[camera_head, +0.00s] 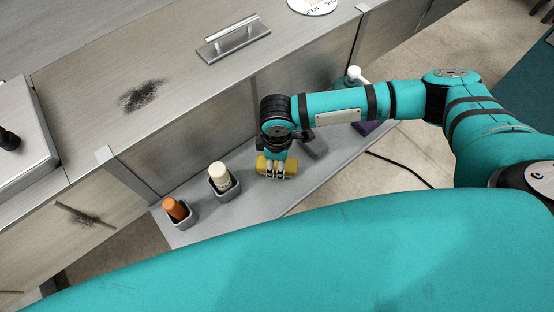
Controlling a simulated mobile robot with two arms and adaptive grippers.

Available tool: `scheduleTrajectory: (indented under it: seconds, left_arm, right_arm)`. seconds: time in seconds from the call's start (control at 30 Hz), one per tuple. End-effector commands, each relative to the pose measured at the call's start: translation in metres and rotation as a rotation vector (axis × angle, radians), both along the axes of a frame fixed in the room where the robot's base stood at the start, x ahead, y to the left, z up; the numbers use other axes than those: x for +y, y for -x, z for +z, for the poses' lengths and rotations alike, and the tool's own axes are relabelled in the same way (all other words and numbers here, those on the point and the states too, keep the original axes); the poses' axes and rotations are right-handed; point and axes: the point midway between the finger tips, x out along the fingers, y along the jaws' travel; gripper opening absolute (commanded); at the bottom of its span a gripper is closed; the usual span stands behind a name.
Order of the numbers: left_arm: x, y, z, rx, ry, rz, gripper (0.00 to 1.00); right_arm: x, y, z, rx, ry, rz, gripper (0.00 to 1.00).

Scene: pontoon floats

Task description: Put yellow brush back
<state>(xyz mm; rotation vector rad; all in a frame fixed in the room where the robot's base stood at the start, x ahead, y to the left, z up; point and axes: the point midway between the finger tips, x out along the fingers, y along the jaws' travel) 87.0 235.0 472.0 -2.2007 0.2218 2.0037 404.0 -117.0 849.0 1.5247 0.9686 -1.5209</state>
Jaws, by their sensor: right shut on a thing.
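My right gripper (275,172) is shut on the yellow brush (290,167), which lies sideways across its fingers. The fingers hide the middle of the brush. The brush is over the grey shelf (245,212), and I cannot tell whether it touches it. Just beyond it, to the right, a grey holder (317,147) shows partly behind my wrist; I cannot see into it clearly. My left gripper is out of view.
Left of the brush, a cream-topped thing (219,175) and an orange-topped thing (175,208) stand in grey holders. A purple thing (368,127) and a white-topped thing (356,74) are further right. A metal counter with a handle (233,42) runs behind the shelf.

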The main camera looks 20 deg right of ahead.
Motion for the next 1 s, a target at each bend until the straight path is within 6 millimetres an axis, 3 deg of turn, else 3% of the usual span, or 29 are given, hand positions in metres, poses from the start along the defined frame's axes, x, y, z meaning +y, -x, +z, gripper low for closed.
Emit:
scheduleTrajectory:
  seconds: [0.17,0.2,0.33,0.73,1.0]
  left_arm:
    - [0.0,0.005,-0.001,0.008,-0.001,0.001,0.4]
    - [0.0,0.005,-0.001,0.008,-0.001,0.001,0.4]
    - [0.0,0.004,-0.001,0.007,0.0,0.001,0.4]
    - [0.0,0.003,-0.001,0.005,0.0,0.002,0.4]
    - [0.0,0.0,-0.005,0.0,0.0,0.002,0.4]
  right_arm:
    - [0.0,0.0,-0.001,0.001,0.0,0.0,0.18]
    - [0.0,0.0,-0.001,0.001,0.0,0.0,0.48]
    - [0.0,0.0,-0.001,0.001,0.0,0.0,0.66]
    - [0.0,0.0,0.009,-0.001,-0.002,-0.001,0.67]
    - [0.0,0.0,0.062,-0.003,-0.002,0.001,0.67]
